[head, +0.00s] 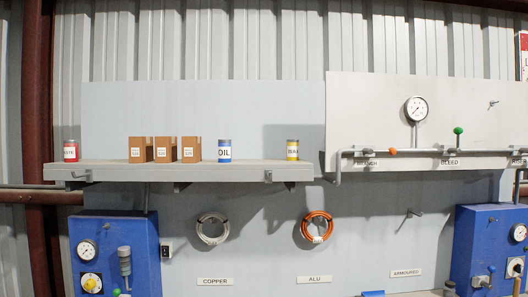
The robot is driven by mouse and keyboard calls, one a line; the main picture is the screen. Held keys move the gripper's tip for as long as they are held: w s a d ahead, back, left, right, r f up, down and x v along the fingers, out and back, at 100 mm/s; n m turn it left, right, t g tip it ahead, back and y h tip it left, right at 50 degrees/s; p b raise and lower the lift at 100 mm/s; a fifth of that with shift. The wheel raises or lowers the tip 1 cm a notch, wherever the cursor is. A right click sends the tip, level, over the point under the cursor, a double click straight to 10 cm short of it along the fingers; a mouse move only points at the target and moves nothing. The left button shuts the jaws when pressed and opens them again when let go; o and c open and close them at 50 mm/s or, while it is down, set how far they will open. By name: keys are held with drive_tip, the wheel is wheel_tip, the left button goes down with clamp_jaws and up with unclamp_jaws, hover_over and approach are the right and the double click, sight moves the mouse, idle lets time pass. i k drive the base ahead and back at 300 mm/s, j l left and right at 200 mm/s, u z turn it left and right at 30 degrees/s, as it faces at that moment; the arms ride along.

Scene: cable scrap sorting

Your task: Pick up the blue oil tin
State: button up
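The blue oil tin (224,151) stands upright on the grey wall shelf (220,172), right of the middle of the row. It has a white label reading "OIL". My gripper is not in view.
Below hang a white coil (212,229) and an orange coil (317,228). A pipe (430,152) with a gauge (416,108) runs to the right.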

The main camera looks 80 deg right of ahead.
sight(224, 146)
drive_tip(key=z, duration=2.2)
